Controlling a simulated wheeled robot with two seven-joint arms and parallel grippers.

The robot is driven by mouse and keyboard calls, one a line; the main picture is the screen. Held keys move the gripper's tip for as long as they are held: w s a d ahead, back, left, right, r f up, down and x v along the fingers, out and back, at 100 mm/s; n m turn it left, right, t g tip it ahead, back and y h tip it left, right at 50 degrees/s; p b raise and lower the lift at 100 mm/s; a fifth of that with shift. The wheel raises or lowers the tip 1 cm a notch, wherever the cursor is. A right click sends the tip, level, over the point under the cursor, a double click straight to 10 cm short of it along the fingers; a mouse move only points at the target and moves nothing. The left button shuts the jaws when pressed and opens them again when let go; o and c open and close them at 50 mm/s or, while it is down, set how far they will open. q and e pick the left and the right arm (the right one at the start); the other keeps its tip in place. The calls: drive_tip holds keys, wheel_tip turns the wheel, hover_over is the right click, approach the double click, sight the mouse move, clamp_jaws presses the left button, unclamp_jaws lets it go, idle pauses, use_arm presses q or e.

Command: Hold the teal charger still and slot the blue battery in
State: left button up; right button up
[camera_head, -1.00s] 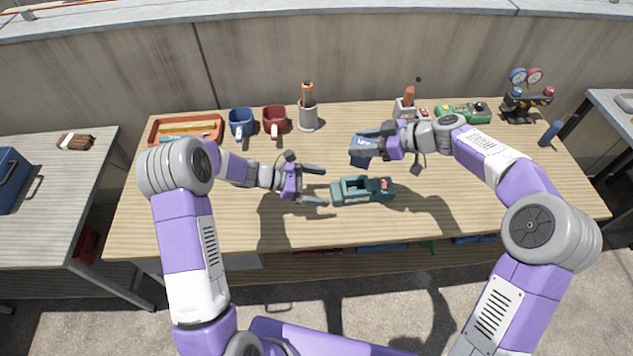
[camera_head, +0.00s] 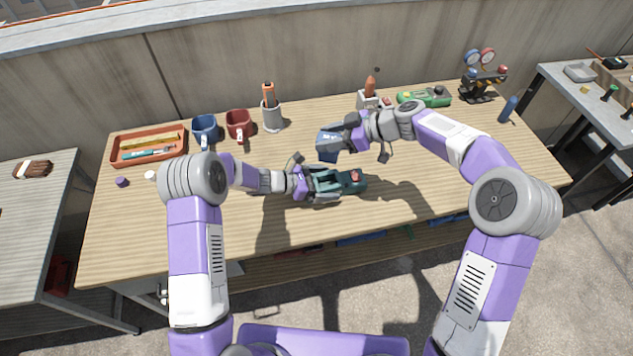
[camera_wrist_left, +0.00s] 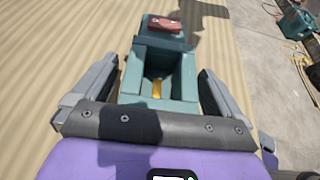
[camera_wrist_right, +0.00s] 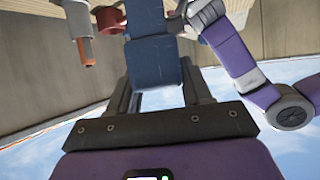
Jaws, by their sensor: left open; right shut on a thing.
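The teal charger (camera_head: 349,183) lies on the wooden table, with a red part on its right end. In the left wrist view the charger (camera_wrist_left: 160,62) shows an empty open bay with a yellow strip inside. My left gripper (camera_head: 325,184) is open, its fingers on either side of the charger; gaps show beside it in the left wrist view (camera_wrist_left: 158,92). My right gripper (camera_head: 338,138) is shut on the blue battery (camera_head: 328,145) and holds it above the table, behind the charger. The battery (camera_wrist_right: 153,62) also shows between the fingers in the right wrist view.
A green device (camera_head: 424,97) and a gauge set (camera_head: 482,82) stand at the back right. The front right of the table is clear.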

use_arm(q)
drive_tip(key=c, duration=1.4)
use_arm(e)
drive_tip(key=shift+w+a+f+n+g, duration=0.3)
drive_tip(key=shift+a+f+n+g, duration=0.15)
drive_tip(key=shift+n+g, duration=0.4)
wheel_tip(320, 180, down, 3)
drive_tip(key=n+g, duration=0.2)
drive_tip(key=shift+d+r+n+g, duration=0.1)
drive_tip(key=shift+r+n+g, duration=0.05)
drive_tip(key=shift+n+g, duration=0.2)
drive_tip(key=shift+s+d+f+n+g, duration=0.2)
drive_tip(key=shift+f+n+g, duration=0.2)
drive_tip(key=shift+f, duration=0.15)
drive_tip(key=shift+s+d+f+n+g, duration=0.15)
drive_tip(key=shift+f+n+g, duration=0.2)
drive_tip(key=shift+f, duration=0.2)
